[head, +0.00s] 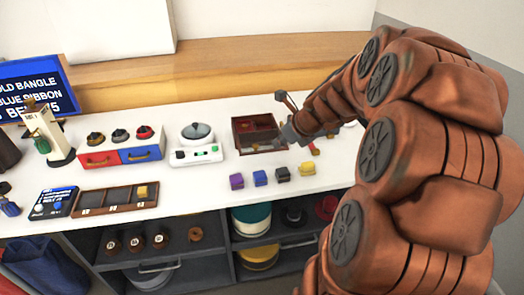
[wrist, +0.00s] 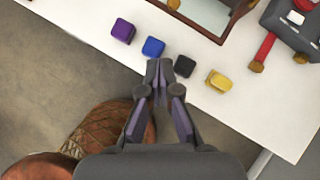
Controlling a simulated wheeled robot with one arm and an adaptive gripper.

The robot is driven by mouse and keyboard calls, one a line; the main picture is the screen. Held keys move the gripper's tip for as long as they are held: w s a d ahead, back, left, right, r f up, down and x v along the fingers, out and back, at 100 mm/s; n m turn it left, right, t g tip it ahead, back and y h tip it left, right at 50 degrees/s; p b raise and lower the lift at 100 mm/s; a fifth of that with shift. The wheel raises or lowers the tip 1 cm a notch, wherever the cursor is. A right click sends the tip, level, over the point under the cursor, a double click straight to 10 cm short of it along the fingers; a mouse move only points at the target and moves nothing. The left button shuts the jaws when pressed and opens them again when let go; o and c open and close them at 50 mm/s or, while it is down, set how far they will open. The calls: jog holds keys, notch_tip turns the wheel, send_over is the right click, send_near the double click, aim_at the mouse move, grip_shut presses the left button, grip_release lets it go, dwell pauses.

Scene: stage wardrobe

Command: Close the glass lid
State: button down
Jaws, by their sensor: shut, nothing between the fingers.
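A wooden box (head: 242,147) stands on the white counter, its dark red inside partly showing in the head view. In the wrist view its wooden frame (wrist: 187,21) crosses the top edge, with a pale glassy area inside; I cannot tell exactly how the lid lies. A small appliance (head: 197,155) with a round, glassy top (head: 197,131) stands left of the box. My gripper (wrist: 160,70) is shut and empty, its tips over the counter's front edge, apart from the box. In the head view my gripper (head: 286,136) is beside the box's right side, partly hidden by my arm.
A red-handled tool (wrist: 264,47) lies to the right. Left are a drawer unit (head: 120,153) and divided tray (head: 95,201).

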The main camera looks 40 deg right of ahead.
jog(key=d+m, duration=0.1)
jog(key=d, duration=0.1)
send_near(257, 150)
notch_tip(257, 150, down, 4)
jog(key=shift+w+a+f+p, duration=0.1)
jog(key=shift+w+a+p, duration=0.15)
jog(key=shift+w, duration=0.5)
jog(key=shift+w+a+p, duration=0.1)
jog(key=shift+w+p, duration=0.2)
jog(key=shift+w, duration=0.5)
